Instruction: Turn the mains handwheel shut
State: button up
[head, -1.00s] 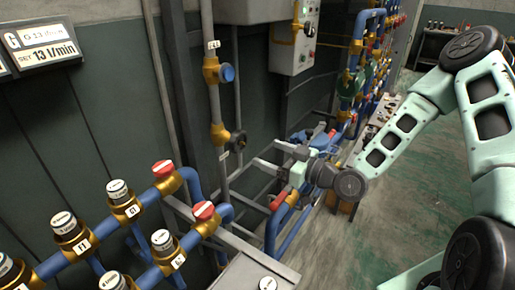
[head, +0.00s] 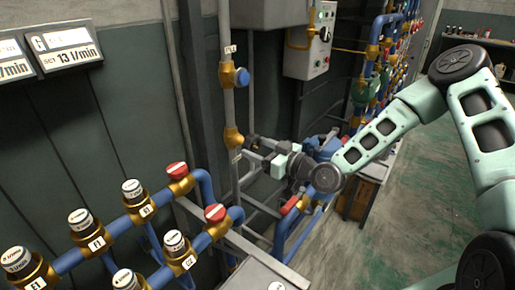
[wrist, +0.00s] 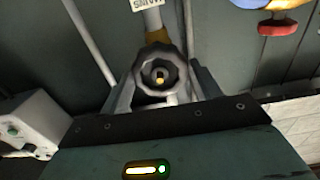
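The mains handwheel (wrist: 160,76) is a dark lobed wheel with a brass centre, on a pipe fitting below an upside-down MAINS label (wrist: 150,4) in the wrist view. In the head view the handwheel (head: 250,141) is a small dark shape on the vertical pipe, partly hidden by my gripper. My gripper (head: 258,155) reaches left toward the pipe, its fingers at the wheel. In the wrist view its grey fingers stand apart on both sides of the wheel, and my gripper (wrist: 163,92) looks open. I cannot tell whether a finger touches the wheel.
A blue knob (head: 242,77) sits higher on the same pipe. Brass valves with red caps (head: 215,213) stand on blue pipes at lower left. A grey control box (head: 310,40) hangs behind. Blue piping lies below my gripper. Green floor (head: 410,190) is clear at right.

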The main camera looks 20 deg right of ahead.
jog(key=m, duration=0.4)
jog(key=shift+p, duration=0.3)
jog(key=shift+m, duration=0.4)
jog(key=m, duration=0.4)
jog(key=shift+m, duration=0.3)
jog(key=m, duration=0.4)
jog(key=shift+m, duration=0.4)
